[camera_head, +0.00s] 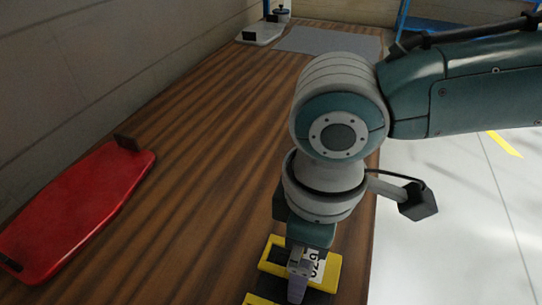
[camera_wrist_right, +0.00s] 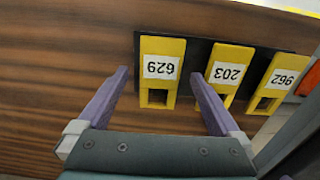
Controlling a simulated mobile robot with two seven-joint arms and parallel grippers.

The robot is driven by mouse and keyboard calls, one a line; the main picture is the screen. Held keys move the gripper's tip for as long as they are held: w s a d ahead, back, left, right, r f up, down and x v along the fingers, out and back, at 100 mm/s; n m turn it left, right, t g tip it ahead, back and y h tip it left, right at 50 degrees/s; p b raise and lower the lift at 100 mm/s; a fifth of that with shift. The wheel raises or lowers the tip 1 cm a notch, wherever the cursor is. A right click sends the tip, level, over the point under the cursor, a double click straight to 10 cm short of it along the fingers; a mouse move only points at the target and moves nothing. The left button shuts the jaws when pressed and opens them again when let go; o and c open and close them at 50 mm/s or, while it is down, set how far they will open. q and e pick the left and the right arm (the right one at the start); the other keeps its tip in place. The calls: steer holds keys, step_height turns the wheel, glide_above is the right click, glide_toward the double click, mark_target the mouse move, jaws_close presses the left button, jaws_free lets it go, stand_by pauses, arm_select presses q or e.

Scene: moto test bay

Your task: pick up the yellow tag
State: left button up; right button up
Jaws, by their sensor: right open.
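In the right wrist view, three yellow tags with white number labels lie in a row on a dark strip (camera_wrist_right: 200,52). They are tag 629 (camera_wrist_right: 158,46), tag 203 (camera_wrist_right: 230,58) and tag 962 (camera_wrist_right: 273,92). My right gripper (camera_wrist_right: 159,74) is open and empty, its purple fingers on either side of tag 629 in the picture, with no contact visible. In the head view my right gripper (camera_head: 297,288) is over tag 629 (camera_head: 328,270) and partly hides it. Part of another yellow tag (camera_head: 256,300) shows at the bottom edge. My left gripper is not in view.
The tags lie on a brown wooden bench (camera_head: 215,150). A red tray-like board (camera_head: 80,210) lies at left by the wall. A grey mat (camera_head: 325,41) and a pale object (camera_head: 262,33) are at the far end. The bench middle is clear.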

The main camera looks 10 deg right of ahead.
steer(key=shift+f, duration=0.2)
stand_by(0.6)
steer(key=c, duration=1.4)
